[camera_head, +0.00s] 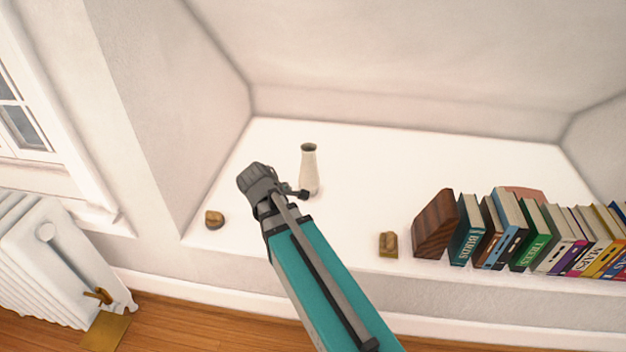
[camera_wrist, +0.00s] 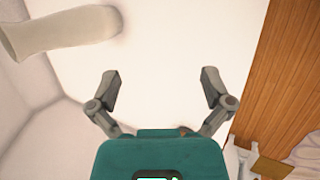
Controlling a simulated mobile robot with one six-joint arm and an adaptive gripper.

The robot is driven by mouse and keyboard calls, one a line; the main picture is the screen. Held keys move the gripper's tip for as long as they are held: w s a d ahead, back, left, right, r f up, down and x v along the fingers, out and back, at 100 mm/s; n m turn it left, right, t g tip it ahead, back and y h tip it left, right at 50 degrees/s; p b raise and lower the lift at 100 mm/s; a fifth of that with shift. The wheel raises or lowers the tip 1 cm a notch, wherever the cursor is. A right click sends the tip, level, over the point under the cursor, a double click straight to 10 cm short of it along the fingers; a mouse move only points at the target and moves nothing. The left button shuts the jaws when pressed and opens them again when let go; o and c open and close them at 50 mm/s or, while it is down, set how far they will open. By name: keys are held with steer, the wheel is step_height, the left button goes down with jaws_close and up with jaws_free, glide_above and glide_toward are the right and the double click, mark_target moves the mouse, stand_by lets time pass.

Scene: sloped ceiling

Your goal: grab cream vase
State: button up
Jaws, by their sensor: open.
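The cream vase (camera_head: 309,172) stands upright on the white ledge (camera_head: 370,165), with a dark opening at its top. In the head view it is just right of and behind my gripper, whose fingers are partly hidden there. In the wrist view the vase (camera_wrist: 65,36) lies sideways across the upper left, cut off by the frame edge. My gripper (camera_wrist: 158,80) is open, with nothing between its fingers. The vase is outside the fingers, beyond the left fingertip.
A small brown object (camera_head: 214,219) sits left of my arm, and another (camera_head: 388,244) sits near the ledge's front edge. A wooden bookend (camera_head: 436,224) and a row of books (camera_head: 540,240) fill the right. A radiator (camera_head: 55,260) stands lower left. The ledge behind the vase is clear.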

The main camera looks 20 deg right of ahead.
steer(key=w+d+r+n+t+h+b, duration=0.1)
steer(key=w+d+n+t+h+b, duration=0.15)
steer(key=w+n, duration=0.3)
steer(key=n+t+h+b, duration=0.1)
steer(key=n+t+h, duration=0.15)
steer(key=n, duration=0.65)
glide_toward(305, 160)
steer(key=a, duration=0.1)
steer(key=shift+s+a+r, duration=0.15)
steer(key=shift+s+r, duration=0.05)
steer(key=shift+g, duration=0.3)
steer(key=b+x, duration=0.3)
steer(key=x, duration=0.4)
steer(key=shift+w+f, duration=0.1)
steer(key=shift+w, duration=0.05)
steer(key=shift+w+d+f+b, duration=0.15)
steer(key=shift+w+d+b, duration=0.15)
steer(key=shift+d, duration=0.4)
